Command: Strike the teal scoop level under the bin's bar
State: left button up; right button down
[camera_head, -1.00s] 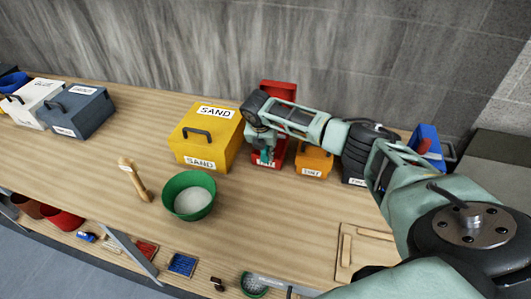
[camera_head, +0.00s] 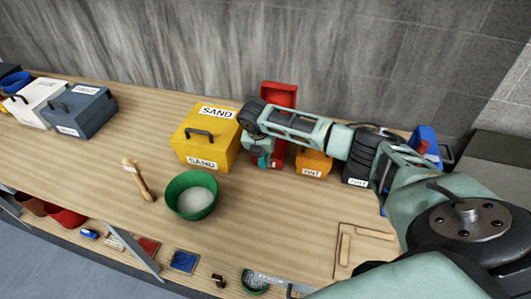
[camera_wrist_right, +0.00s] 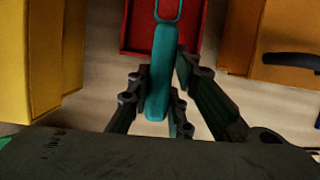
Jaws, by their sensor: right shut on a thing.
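The teal scoop (camera_wrist_right: 161,75) is in my right gripper (camera_wrist_right: 160,88). In the right wrist view the fingers close on its handle, and a looped end reaches over the edge of a red bin (camera_wrist_right: 137,35). In the head view the same red bin (camera_head: 281,95) stands against the wall with its upright red part raised. My right gripper (camera_head: 262,150) is in front of it and hides much of its front. The scoop's bowl, its fill and the bin's bar cannot be made out. My left gripper is not in view.
A yellow SAND box (camera_head: 205,142) stands close left of the red bin and an orange box (camera_head: 314,163) close right. A green bowl (camera_head: 191,195) with pale contents and a wooden-handled tool (camera_head: 138,180) lie in front. The bench front middle is clear.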

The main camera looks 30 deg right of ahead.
jog(key=shift+r, duration=2)
